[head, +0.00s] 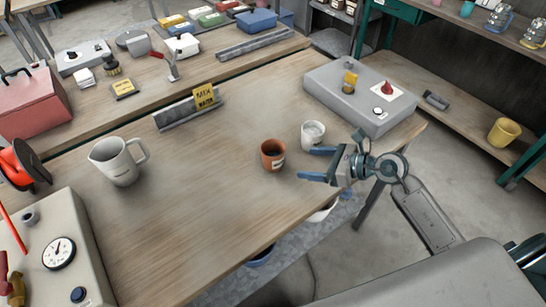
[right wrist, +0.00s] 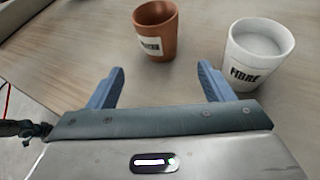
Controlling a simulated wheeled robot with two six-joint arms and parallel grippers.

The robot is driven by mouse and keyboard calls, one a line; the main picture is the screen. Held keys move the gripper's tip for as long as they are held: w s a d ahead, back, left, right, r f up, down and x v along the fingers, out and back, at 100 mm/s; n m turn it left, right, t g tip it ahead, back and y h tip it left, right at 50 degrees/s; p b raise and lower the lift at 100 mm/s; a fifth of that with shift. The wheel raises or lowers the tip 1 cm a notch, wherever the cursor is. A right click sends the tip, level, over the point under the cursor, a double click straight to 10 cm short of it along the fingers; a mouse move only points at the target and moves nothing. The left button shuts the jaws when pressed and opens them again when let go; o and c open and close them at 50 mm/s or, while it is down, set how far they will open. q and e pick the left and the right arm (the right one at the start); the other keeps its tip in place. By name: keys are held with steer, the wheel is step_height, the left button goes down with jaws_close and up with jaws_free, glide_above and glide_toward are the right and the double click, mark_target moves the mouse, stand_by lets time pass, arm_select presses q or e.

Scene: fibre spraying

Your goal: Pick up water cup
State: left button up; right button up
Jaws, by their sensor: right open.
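A brown cup (head: 272,155) with a pale label stands upright on the wooden table; in the right wrist view the cup (right wrist: 156,31) is ahead of the gap between my fingers, its label too small to read. A white cup (head: 313,134) stands beside it; in the right wrist view this cup (right wrist: 257,55) reads FIBRE and holds pale contents. My right gripper (head: 308,164) comes in from the right, open and empty, its blue fingertips (right wrist: 160,70) apart and short of the brown cup. The white cup is just outside the right-hand finger. My left gripper is not in view.
A white jug (head: 118,162) stands on the table's left part. A grey machine (head: 365,98) with a red button sits at the back right. A yellow MIX WATER sign (head: 205,97) stands by a metal rail. The table between the jug and brown cup is clear.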

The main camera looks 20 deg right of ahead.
mark_target(280, 166)
steer(key=p+x, duration=0.1)
steer(key=x, duration=0.4)
steer(key=shift+a, duration=0.15)
steer(key=shift+w+a+p, duration=0.2)
steer(key=shift+w+p, duration=0.05)
steer(key=shift+p, duration=0.25)
steer(key=p+x, duration=0.2)
steer(key=x, duration=0.2)
steer(key=shift+w+a+f, duration=0.25)
steer(key=c, duration=1.1)
